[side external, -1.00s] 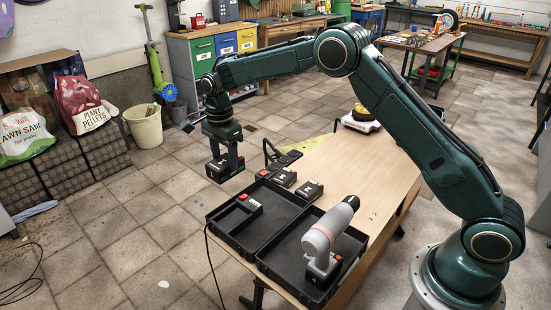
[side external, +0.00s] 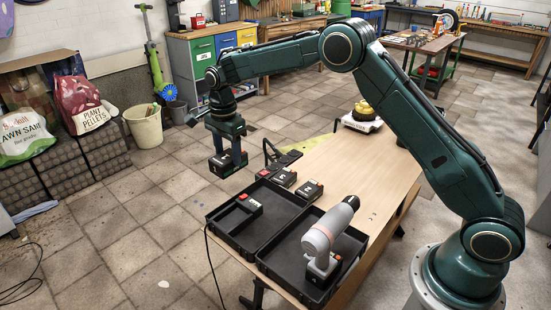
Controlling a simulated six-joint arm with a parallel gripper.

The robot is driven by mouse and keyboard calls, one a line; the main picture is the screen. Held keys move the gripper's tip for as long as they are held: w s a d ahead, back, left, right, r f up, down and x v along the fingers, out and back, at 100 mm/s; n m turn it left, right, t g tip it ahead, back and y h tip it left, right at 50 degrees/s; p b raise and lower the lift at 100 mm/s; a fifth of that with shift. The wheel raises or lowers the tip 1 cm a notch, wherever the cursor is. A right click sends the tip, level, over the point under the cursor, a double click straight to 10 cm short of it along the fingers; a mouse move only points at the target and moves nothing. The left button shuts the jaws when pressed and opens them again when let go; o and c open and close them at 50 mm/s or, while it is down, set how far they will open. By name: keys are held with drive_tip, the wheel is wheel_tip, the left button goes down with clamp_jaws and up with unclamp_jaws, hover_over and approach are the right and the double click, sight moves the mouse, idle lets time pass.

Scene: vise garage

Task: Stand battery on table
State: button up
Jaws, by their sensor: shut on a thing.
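My gripper (side external: 228,155) points down and is shut on a black battery with a red patch (side external: 226,166). It holds the battery in the air, in the picture just left of the table's far part and above the black case. On the wooden table (side external: 345,172), two more black and red batteries stand behind the case: one battery (side external: 285,177) and another battery (side external: 309,190) to its right. A further battery (side external: 246,203) lies in the left half of the open black case (side external: 222,232). Which labels the held battery has is too small to read.
A grey drill (side external: 329,234) stands in the right half of the case. A yellow and black round thing on a white base (side external: 362,118) stands at the far end. The table's middle is bare.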

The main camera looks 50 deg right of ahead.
drive_tip(key=s+d+f, duration=0.1)
drive_tip(key=s+d, duration=2)
drive_tip(key=d, duration=0.4)
drive_tip(key=shift+d+f, duration=0.3)
drive_tip(key=shift+d, duration=0.1)
drive_tip(key=shift+s+f, duration=0.1)
drive_tip(key=shift+f, duration=0.05)
wheel_tip(320, 180, down, 16)
drive_tip(key=shift+f, duration=1.85)
drive_tip(key=shift+f, duration=0.15)
